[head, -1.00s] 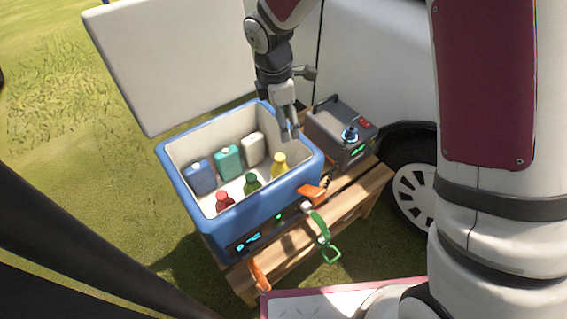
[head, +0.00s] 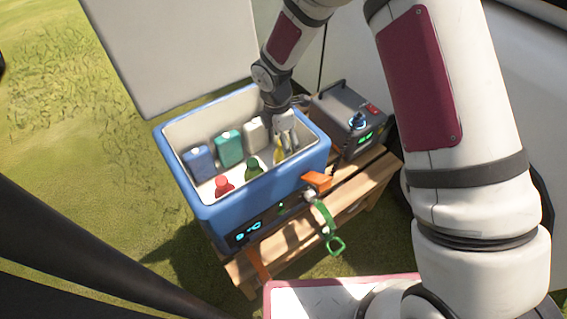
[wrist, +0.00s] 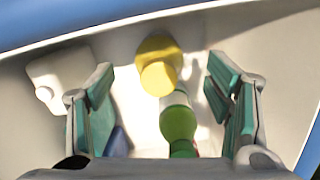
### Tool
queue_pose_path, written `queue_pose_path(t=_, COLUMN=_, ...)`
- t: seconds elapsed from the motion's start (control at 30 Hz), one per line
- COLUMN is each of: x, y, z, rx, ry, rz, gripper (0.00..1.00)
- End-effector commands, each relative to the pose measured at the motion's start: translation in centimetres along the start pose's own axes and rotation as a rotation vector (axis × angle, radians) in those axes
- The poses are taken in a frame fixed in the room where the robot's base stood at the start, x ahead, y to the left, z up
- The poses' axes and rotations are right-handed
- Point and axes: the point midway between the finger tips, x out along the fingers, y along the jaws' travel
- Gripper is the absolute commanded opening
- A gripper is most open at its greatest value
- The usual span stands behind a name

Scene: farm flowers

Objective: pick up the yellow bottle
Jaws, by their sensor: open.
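The yellow bottle (head: 279,150) stands inside the blue cooler (head: 262,196), near its right end, partly hidden by my gripper in the head view. In the wrist view the yellow bottle (wrist: 158,66) shows its round cap between and beyond my open fingers. My gripper (head: 287,140) is down inside the cooler at the bottle, with its fingers apart. In the wrist view my gripper (wrist: 165,110) has one teal-padded finger on each side. I cannot tell whether a finger touches the bottle.
A green bottle (head: 253,169) and a red bottle (head: 223,186) stand nearby. Blue (head: 199,162), teal (head: 229,149) and white (head: 255,133) jugs line the back wall. A grey power box (head: 350,118) sits beside the cooler on a wooden bench (head: 290,243).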

Motion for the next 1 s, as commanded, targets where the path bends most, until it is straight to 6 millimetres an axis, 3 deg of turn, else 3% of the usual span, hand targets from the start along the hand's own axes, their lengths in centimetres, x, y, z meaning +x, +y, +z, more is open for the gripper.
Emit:
queue_pose_path(t=0.37, x=4.7, y=0.1, z=-0.3, rx=0.0, ry=0.0, rz=-0.002, gripper=0.72)
queue_pose_path(t=0.63, x=5.0, y=0.1, z=-0.3, rx=0.0, ry=0.0, rz=0.0, gripper=0.72)
queue_pose_path(t=0.93, x=5.0, y=0.1, z=-0.3, rx=0.0, ry=0.0, rz=-0.001, gripper=0.04)
queue_pose_path(t=1.0, x=5.0, y=0.1, z=-0.3, rx=0.0, ry=0.0, rz=-0.001, gripper=0.0)
